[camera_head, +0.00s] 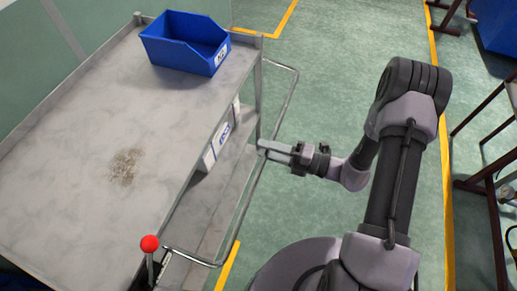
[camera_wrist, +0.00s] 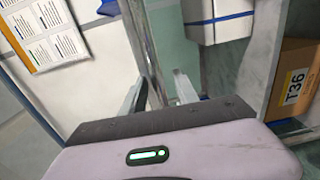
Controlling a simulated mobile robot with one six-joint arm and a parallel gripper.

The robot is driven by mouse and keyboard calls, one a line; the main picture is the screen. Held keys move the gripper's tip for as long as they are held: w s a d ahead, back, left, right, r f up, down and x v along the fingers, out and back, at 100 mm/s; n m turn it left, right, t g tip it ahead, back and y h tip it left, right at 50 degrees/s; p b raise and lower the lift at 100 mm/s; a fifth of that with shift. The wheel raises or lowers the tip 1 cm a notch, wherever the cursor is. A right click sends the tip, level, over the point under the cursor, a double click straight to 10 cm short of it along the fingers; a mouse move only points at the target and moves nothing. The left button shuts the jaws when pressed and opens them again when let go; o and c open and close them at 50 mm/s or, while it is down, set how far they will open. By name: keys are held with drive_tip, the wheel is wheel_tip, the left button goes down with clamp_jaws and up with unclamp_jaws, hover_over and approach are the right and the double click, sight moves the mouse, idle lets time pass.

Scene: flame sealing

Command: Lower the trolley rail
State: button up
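The trolley (camera_head: 75,110) is a grey metal cart on the left of the head view. Its rail (camera_head: 285,105) is a thin metal loop standing out from the trolley's right side. My gripper (camera_head: 262,148) reaches from the right to the middle of the rail. In the wrist view the rail (camera_wrist: 148,45) runs between the two fingers of my gripper (camera_wrist: 158,88). The fingers stand apart with gaps beside the rail, and I see no clear grip on it. A lever with a red knob (camera_head: 150,243) stands at the trolley's near corner.
A blue bin (camera_head: 187,42) stands on the trolley's far end. White boxes (camera_head: 217,145) sit on the lower shelf. The wrist view shows a cardboard box (camera_wrist: 293,82) marked T36. Green floor (camera_head: 325,60) is clear beyond the rail. Dark red frames stand at the right.

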drive_tip(key=x, duration=0.3)
drive_tip(key=shift+d, duration=0.1)
clamp_jaws()
idle(1.4)
